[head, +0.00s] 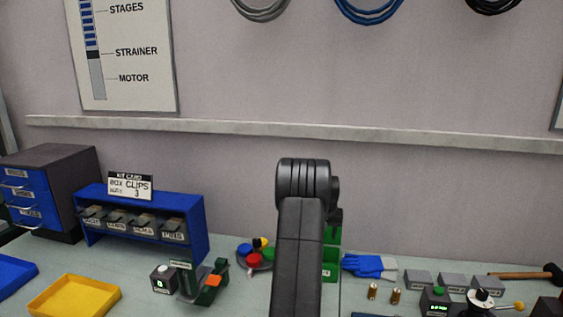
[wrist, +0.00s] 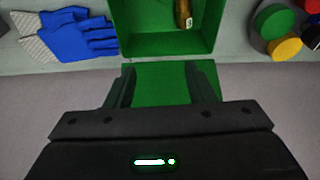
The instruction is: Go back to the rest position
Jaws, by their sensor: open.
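My gripper (wrist: 162,76) is open, its two dark fingers apart at the lower middle of the wrist view. No separate item shows held between them; a green panel shows behind the gap. A green bin (wrist: 128,40) lies just beyond the fingertips, with a brass-coloured piece (wrist: 182,14) inside carrying a small pale tag. I cannot tell whether the fingers touch the bin. In the head view my arm stands upright in the centre and hides most of the gripper and part of the green bin (head: 331,271).
Blue gloves (head: 370,266) and coloured caps (head: 256,254) flank the bin. A blue rack (head: 196,222), a yellow tray (head: 75,297) and drawers (head: 76,180) stand left. Brass fittings (head: 373,291), grey blocks (head: 453,281) and a hammer (head: 520,275) lie right.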

